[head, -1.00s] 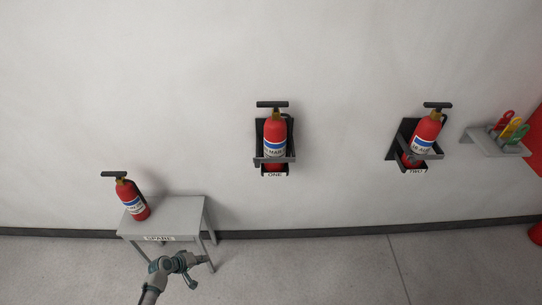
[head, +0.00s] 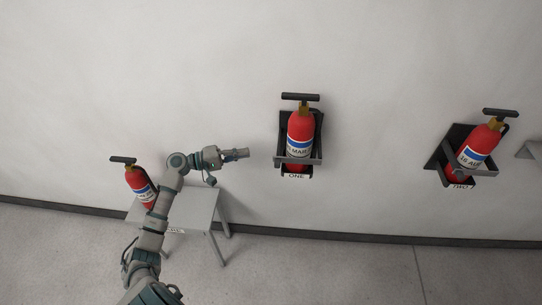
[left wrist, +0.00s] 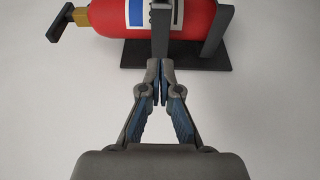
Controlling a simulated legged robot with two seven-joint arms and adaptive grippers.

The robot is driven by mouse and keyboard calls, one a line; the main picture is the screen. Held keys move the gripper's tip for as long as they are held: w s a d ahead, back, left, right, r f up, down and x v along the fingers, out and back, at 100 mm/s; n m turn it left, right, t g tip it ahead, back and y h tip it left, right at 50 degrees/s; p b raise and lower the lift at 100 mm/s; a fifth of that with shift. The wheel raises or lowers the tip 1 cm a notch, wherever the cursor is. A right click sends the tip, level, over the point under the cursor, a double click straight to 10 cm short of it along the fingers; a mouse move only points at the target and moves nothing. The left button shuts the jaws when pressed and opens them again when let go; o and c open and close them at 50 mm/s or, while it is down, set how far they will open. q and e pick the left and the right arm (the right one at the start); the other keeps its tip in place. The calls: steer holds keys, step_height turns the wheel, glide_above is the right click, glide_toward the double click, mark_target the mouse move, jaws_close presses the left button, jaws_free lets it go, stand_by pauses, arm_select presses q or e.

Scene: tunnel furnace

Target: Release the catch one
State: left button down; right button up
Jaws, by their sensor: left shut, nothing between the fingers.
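The red extinguisher (head: 300,128) stands in the dark wall bracket marked ONE (head: 297,168), with a grey bar (head: 298,160) across its front. In the left wrist view the extinguisher (left wrist: 115,18) appears sideways, and a dark bar (left wrist: 160,30) crosses it just beyond my fingertips. My left gripper (head: 246,153) is shut and empty, to the left of bracket ONE. In the head view a gap shows between fingertips and bracket. In the left wrist view the fingertips (left wrist: 160,70) line up with the bar; I cannot tell whether they touch. My right gripper is not in view.
A second extinguisher (head: 478,146) sits tilted in bracket TWO (head: 440,160) at the right. A spare extinguisher (head: 138,184) stands on a grey table (head: 200,208) at the left, partly behind my left arm. The wall between the brackets is clear.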

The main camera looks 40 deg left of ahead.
arm_select(q)
steer(key=w+a+x, duration=0.1)
steer(key=x, duration=0.8)
steer(key=s+d, duration=0.2)
steer(key=s, duration=0.1)
steer(key=shift+s+d+f, duration=0.15)
steer(key=shift+s+f, duration=0.15)
steer(key=shift+f, duration=0.1)
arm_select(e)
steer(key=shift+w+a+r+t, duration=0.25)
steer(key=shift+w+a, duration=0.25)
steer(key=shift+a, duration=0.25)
arm_select(q)
steer(key=shift+d+r, duration=0.1)
steer(key=shift+d, duration=0.05)
